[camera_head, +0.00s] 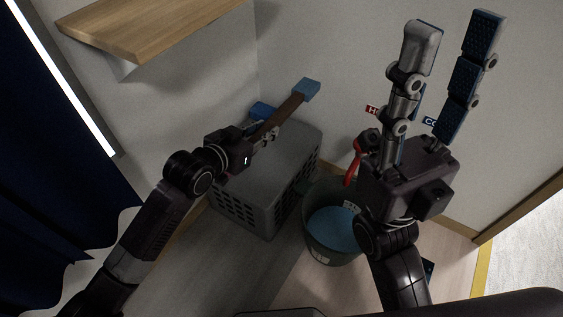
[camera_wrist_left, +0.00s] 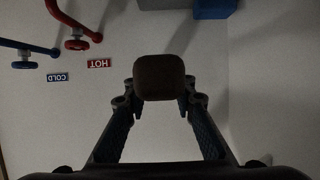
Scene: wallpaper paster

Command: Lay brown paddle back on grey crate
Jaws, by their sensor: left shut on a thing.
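My left gripper (camera_head: 268,134) is shut on the brown paddle (camera_head: 283,113), above the grey crate (camera_head: 257,203). The paddle tilts up to the right in the head view, with a blue block at its upper end. In the left wrist view, a brown rounded end of the paddle (camera_wrist_left: 160,77) shows between the fingertips of the left gripper (camera_wrist_left: 160,100). The crate stands on the floor near the wall, its top partly hidden by my left gripper. My right gripper (camera_head: 448,42) is open and empty, pointing up, right of the crate.
A dark bucket (camera_head: 318,244) with blue contents stands right of the crate. A blue object (camera_head: 262,110) shows at the crate's back. A red handle (camera_head: 354,162) and HOT label (camera_head: 372,110) are by the wall. A wooden shelf (camera_head: 150,38) juts out upper left.

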